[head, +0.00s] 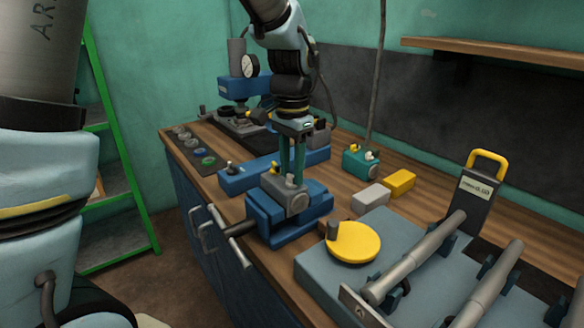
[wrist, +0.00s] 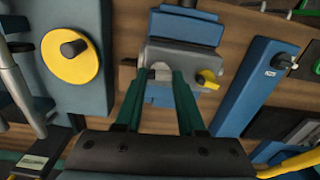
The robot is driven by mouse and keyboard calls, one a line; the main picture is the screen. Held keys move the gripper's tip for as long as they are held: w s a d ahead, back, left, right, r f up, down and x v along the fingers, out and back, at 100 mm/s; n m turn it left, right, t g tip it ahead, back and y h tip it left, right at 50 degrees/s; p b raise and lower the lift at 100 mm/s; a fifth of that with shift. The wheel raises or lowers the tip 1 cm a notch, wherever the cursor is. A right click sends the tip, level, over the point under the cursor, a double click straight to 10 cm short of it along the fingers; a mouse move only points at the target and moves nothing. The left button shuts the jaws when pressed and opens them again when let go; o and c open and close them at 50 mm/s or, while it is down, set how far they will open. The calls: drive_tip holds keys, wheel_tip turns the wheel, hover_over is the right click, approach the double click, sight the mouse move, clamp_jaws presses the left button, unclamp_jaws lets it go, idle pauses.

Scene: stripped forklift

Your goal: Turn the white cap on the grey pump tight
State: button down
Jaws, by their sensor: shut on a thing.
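The grey pump (head: 288,203) sits in the jaws of a blue vise (head: 318,200) at the bench's front edge. In the wrist view the grey pump (wrist: 187,58) has a yellow knob (wrist: 207,79) on its right side. My gripper (head: 291,179) points down over the pump, its two green fingers close together at the pump's top. In the wrist view my gripper (wrist: 164,76) is shut on the small white cap (wrist: 160,70), which shows between the fingertips. The fingers hide part of the cap, so I cannot tell how far down it sits.
A grey-blue plate with a yellow disc (head: 353,242) and metal cylinders (head: 415,258) lies to the right. Yellow (head: 399,181) and grey (head: 371,196) blocks lie behind it. A long blue unit (head: 246,178) and a press with a gauge (head: 249,66) stand farther back.

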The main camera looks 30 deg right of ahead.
sight(292, 176)
drive_tip(key=shift+m, duration=1.3)
drive_tip(key=c, duration=0.5)
unclamp_jaws()
wheel_tip(292, 176, up, 11)
drive_tip(key=b, duration=0.1)
drive_tip(key=shift+b, duration=0.35)
drive_tip(key=shift+f, duration=0.1)
